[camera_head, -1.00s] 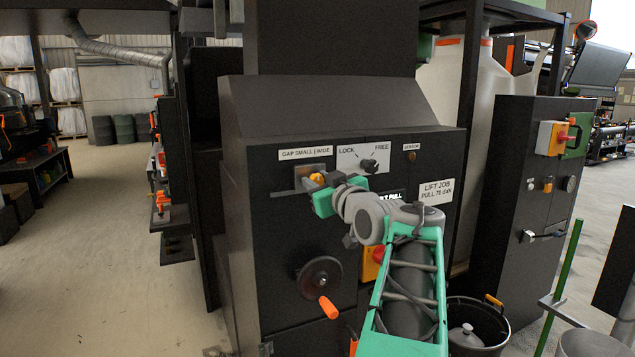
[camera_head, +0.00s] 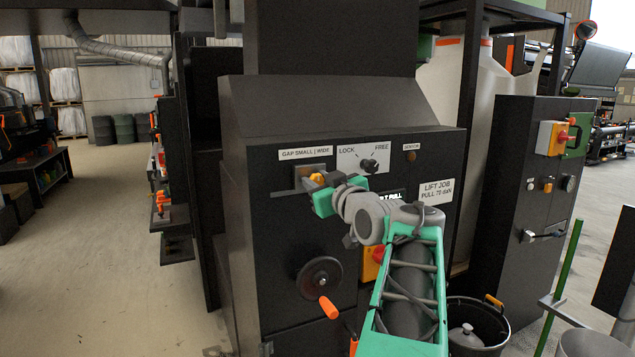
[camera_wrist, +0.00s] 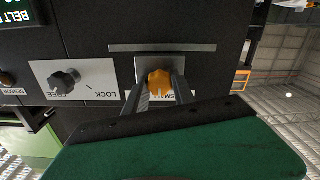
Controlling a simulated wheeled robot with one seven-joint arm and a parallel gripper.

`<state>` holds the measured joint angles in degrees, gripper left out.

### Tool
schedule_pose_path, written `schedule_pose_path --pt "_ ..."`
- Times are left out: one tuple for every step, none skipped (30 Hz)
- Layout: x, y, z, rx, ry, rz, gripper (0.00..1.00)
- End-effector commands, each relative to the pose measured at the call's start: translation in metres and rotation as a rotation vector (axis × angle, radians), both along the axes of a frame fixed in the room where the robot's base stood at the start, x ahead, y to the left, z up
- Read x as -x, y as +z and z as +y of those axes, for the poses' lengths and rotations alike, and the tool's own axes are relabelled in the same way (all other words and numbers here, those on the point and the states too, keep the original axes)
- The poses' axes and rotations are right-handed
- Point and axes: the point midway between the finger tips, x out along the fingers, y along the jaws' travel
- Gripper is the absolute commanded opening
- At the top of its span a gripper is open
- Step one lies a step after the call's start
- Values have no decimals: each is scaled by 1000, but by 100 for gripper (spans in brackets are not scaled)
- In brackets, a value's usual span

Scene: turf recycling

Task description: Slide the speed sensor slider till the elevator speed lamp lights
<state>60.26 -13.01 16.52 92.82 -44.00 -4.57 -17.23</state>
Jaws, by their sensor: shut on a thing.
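The slider's orange knob (camera_head: 317,179) sits in front of a grey plate on the dark cabinet, under a label reading GAP SMALL | WIDE (camera_head: 305,153). My gripper (camera_wrist: 160,90) is shut on this orange knob (camera_wrist: 159,81), one dark finger on each side, in the wrist view. In the head view the gripper (camera_head: 318,182) partly hides the knob and plate. A small brownish-orange lamp (camera_head: 410,156) under a label that seems to read SENSOR looks dull. I see no label naming elevator speed.
A LOCK/FREE rotary knob (camera_head: 369,164) is close right of the slider. Below are a handwheel (camera_head: 319,277) with an orange handle and a red button on a yellow box (camera_head: 375,257).

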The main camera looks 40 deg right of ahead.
Motion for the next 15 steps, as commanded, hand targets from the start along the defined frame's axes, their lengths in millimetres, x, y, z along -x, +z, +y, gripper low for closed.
schedule_pose_path --pt "0 0 0 0 0 0 0" --pt "0 0 0 0 0 0 0" --pt "0 0 0 0 0 0 0" --pt "0 0 0 0 0 0 0" --pt "0 -1 0 0 0 0 0" --pt "0 -2 -1 1 0 -1 0" --pt "0 -3 -3 2 0 -2 0" --pt "1 -4 -4 2 0 -2 0" --pt "1 -5 -6 2 0 -2 0" --pt "2 -4 -7 2 0 -2 0" --pt "2 -3 -8 2 0 -2 0" --pt "2 -1 -8 2 0 -2 0" --pt "2 0 -8 2 0 -2 0" --pt "2 1 -8 1 0 -1 0" --pt "2 0 -8 0 0 -1 0"
